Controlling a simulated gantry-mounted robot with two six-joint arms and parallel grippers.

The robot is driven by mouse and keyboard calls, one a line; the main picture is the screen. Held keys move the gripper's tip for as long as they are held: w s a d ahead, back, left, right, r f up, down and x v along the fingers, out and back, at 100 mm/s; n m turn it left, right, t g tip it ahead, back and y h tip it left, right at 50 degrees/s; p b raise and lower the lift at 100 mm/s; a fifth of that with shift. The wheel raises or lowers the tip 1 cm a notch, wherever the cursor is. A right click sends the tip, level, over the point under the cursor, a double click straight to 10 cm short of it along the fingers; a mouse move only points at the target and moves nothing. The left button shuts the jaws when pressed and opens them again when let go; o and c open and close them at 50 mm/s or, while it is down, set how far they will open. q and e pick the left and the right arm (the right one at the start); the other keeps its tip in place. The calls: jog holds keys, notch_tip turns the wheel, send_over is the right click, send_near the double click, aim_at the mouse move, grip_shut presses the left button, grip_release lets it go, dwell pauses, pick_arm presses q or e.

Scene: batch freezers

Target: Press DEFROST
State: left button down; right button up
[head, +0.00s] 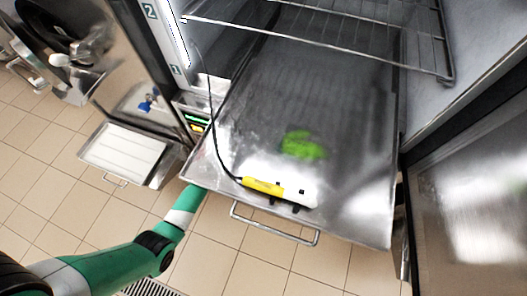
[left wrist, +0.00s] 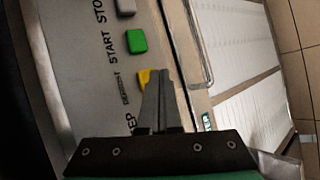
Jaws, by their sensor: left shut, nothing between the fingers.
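The yellow button (left wrist: 143,77) beside the DEFROST label is on a grey control panel (left wrist: 75,45) in the left wrist view. My left gripper (left wrist: 160,76) is shut and empty, its tips over the button's right edge, hiding part of it; I cannot tell whether they touch it. A green button (left wrist: 136,41) is by START and a grey button (left wrist: 125,7) by STOP. In the head view a small panel with green and yellow parts (head: 196,121) shows left of the tray; my left gripper is hidden behind the tray there. My right gripper is not seen.
A pulled-out metal tray (head: 350,205) juts over my left arm. On it lie a yellow-and-white cabled device (head: 265,187) and a green patch (head: 302,145). A wire rack (head: 330,20) is above. A lower pan (head: 125,150) stands at left. Tiled floor is clear.

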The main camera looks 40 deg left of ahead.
pick_arm(q)
jog(key=shift+s, duration=0.1)
jog(key=s, duration=0.1)
jog(key=s+d+p, duration=0.1)
jog(key=s, duration=0.1)
jog(key=s+d+p, duration=0.1)
jog(key=shift+s, duration=0.2)
dwell(0.4)
dwell(0.7)
